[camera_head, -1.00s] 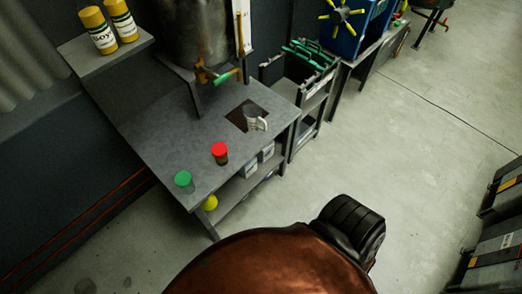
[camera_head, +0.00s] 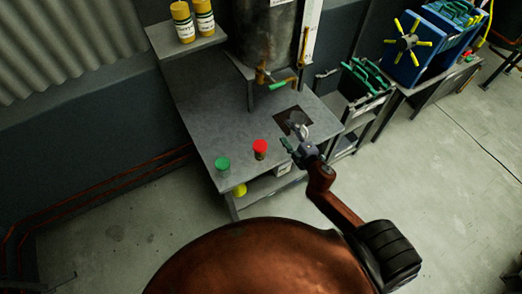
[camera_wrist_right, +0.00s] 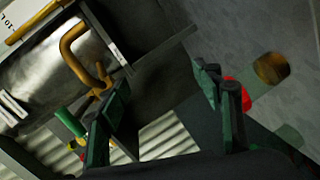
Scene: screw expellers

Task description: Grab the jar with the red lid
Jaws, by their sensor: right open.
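The jar with the red lid (camera_head: 260,149) stands upright on the grey metal table (camera_head: 205,100), near its front edge, with a brown body under the lid. My right gripper (camera_head: 290,147) is open and empty, just to the right of this jar and apart from it. In the right wrist view, the red lid (camera_wrist_right: 234,93) is partly hidden behind one of the green fingers of my right gripper (camera_wrist_right: 160,103). A jar with a green lid (camera_head: 222,164) stands to the left of the red-lidded one. My left gripper is not in view.
A pale cup (camera_head: 303,130) sits by a dark square (camera_head: 291,115) in the tabletop, behind my right gripper. A metal tank (camera_head: 265,35) with a tap stands at the back. A yellow object (camera_head: 239,189) is below the tabletop. Yellow bottles (camera_head: 182,22) stand on a side shelf.

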